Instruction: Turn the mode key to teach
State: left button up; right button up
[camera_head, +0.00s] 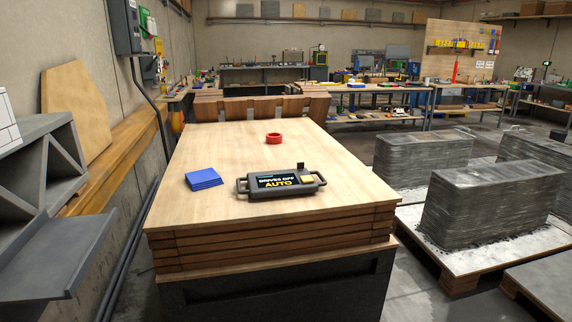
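A dark grey handheld pendant (243,186) with handles at both ends lies on the wooden table top (200,150), near its front edge. Its screen (278,182) reads "DRIVES OFF" and, in yellow, "AUTO". A pale yellow patch (308,179) sits right of the screen. A small dark upright piece (300,166) stands at the pendant's back edge; it may be the mode key, but it is too small to tell. Neither of my grippers is in view.
A blue stack of sheets (203,179) lies left of the pendant. A red ring (274,138) lies farther back. Layered grey concrete blocks (480,205) stand on pallets at right. A grey angular structure (45,200) is at left. The table top around the pendant is mostly clear.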

aim_at(300, 166)
jog(key=i+l+u, duration=0.15)
jog(key=u, duration=0.25)
jog(key=i+l+u, duration=0.1)
jog(key=u, duration=0.25)
jog(key=l+u, duration=0.4)
jog(key=i+l+u, duration=0.1)
jog(key=u, duration=0.25)
jog(key=l, duration=0.1)
